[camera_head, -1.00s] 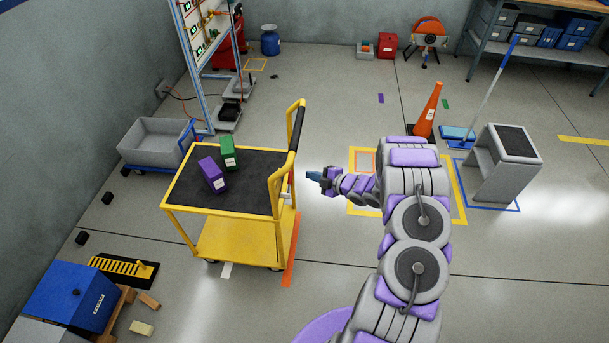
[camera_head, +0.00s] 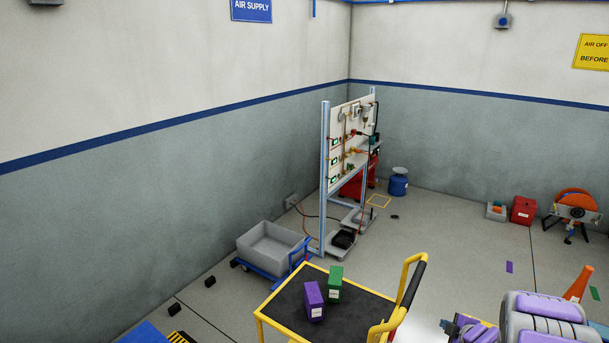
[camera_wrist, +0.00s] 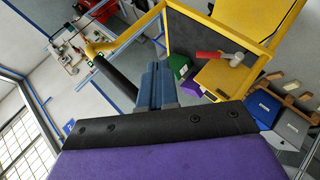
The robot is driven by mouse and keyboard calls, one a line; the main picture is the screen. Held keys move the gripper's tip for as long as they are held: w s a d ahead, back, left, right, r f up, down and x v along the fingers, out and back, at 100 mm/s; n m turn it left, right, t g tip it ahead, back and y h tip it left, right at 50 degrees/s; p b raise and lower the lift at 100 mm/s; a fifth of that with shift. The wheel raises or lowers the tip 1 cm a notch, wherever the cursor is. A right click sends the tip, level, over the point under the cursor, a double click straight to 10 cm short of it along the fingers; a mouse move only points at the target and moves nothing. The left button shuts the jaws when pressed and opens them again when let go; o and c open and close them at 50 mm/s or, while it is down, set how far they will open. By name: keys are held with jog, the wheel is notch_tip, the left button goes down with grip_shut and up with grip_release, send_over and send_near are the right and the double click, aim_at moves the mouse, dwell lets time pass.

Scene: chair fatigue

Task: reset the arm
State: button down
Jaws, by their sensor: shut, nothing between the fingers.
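My arm shows at the lower right of the head view, purple and grey, cut off by the bottom edge. My gripper (camera_head: 449,326) points left there, just right of the yellow cart's handle (camera_head: 411,284). In the wrist view its blue-grey fingers (camera_wrist: 156,84) are together, with nothing between them. Whether the gripper touches the cart is not clear, but a gap seems to show in the head view.
The yellow cart (camera_head: 262,325) carries a purple box (camera_head: 313,301) and a green box (camera_head: 334,285) on its black top. A grey tub trolley (camera_head: 270,246) and a panel stand (camera_head: 325,190) stand behind. Open floor (camera_head: 450,230) lies beyond my arm.

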jog(key=s+a+r+m+g+h, duration=0.25)
jog(key=s+r+m, duration=0.2)
jog(key=r, duration=0.45)
jog(key=s+a+r+m+g+h, duration=0.1)
jog(key=s+r+m+g+h, duration=0.25)
jog(key=s+r, duration=0.35)
jog(key=s+a+r+m+g+y, duration=0.2)
jog(key=s+a+r+m+g, duration=0.1)
jog(key=s+a, duration=1)
jog(key=s+a+r+m+g+y, duration=0.3)
jog(key=s+a, duration=0.9)
jog(key=s, duration=0.8)
jog(key=shift+a+r, duration=0.4)
jog(key=shift+r, duration=0.1)
